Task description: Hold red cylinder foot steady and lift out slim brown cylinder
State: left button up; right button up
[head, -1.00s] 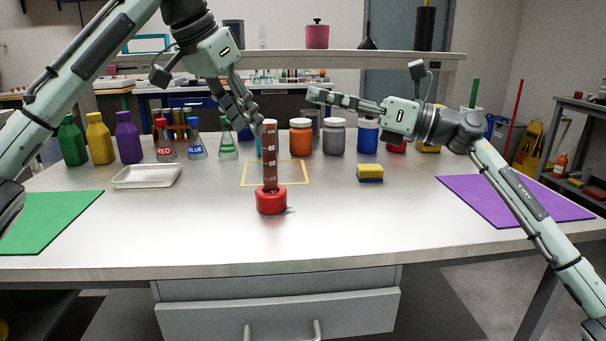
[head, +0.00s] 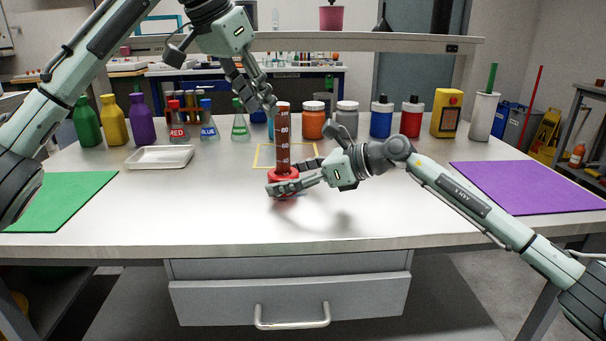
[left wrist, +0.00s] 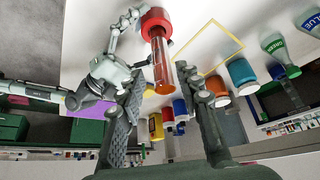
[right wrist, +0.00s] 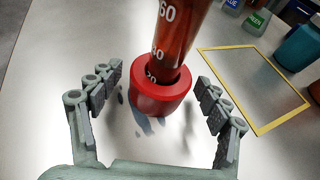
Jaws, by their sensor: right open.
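The slim brown cylinder (head: 282,140), with white graduations, stands upright in the red cylinder foot (head: 284,174) on the table. It also shows in the left wrist view (left wrist: 161,62), and its lower part in the right wrist view (right wrist: 182,38). My left gripper (head: 266,99) is open and empty, just above and left of the cylinder's top. My right gripper (right wrist: 158,80) is open low over the table, with one finger on each side of the red foot (right wrist: 160,97). Gaps show between these fingers and the foot. The right fingers partly hide the foot in the head view.
A yellow square outline (head: 262,156) lies behind the foot. A white tray (head: 160,157) is at left, with bottles and flasks behind it. Jars line the back right. A green mat (head: 62,202) and a purple mat (head: 530,187) flank clear table.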

jog(key=shift+w+a+f, duration=0.25)
jog(key=shift+w+a, duration=0.05)
jog(key=shift+a, duration=0.3)
jog(key=c, duration=1.2)
jog(key=shift+c, duration=0.2)
